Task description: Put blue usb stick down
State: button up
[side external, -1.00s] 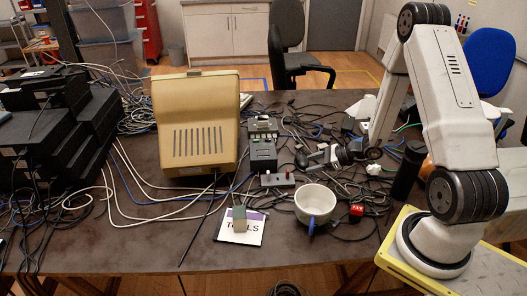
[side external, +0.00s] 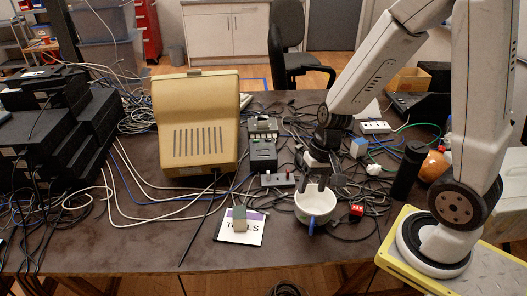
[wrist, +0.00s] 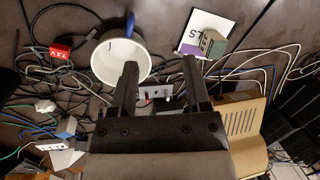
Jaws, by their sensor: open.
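My gripper (side external: 313,186) points down at the back rim of a white mug (side external: 301,209) with a blue handle (side external: 311,227). In the wrist view my gripper (wrist: 159,65) is open, with nothing seen between its fingers. The left fingertip overlaps the mug (wrist: 104,62) in that picture; I cannot tell whether it touches. I cannot make out a blue USB stick in either view. The part of the mug's inside behind the fingers is hidden in the side view.
A card marked TOOLS (side external: 254,234) with a grey-green block (side external: 240,218) on it lies left of the mug.

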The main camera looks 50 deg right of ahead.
jog(key=shift+w+a+r+n+t+h, duration=0.15)
jog(key=shift+a+r+n+t+h, duration=0.35)
jog(key=shift+n, duration=0.6)
jog(key=shift+w+a+r+n+t+h, duration=0.1)
jog(key=shift+r+n+t+h, duration=0.2)
jog(key=shift+r+n, duration=0.6)
jog(key=shift+w+a+r+n+t+h, duration=0.15)
jog(key=shift+a+r+n+t+h, duration=0.2)
jog(key=shift+n, duration=0.95)
jog(key=shift+d, duration=0.1)
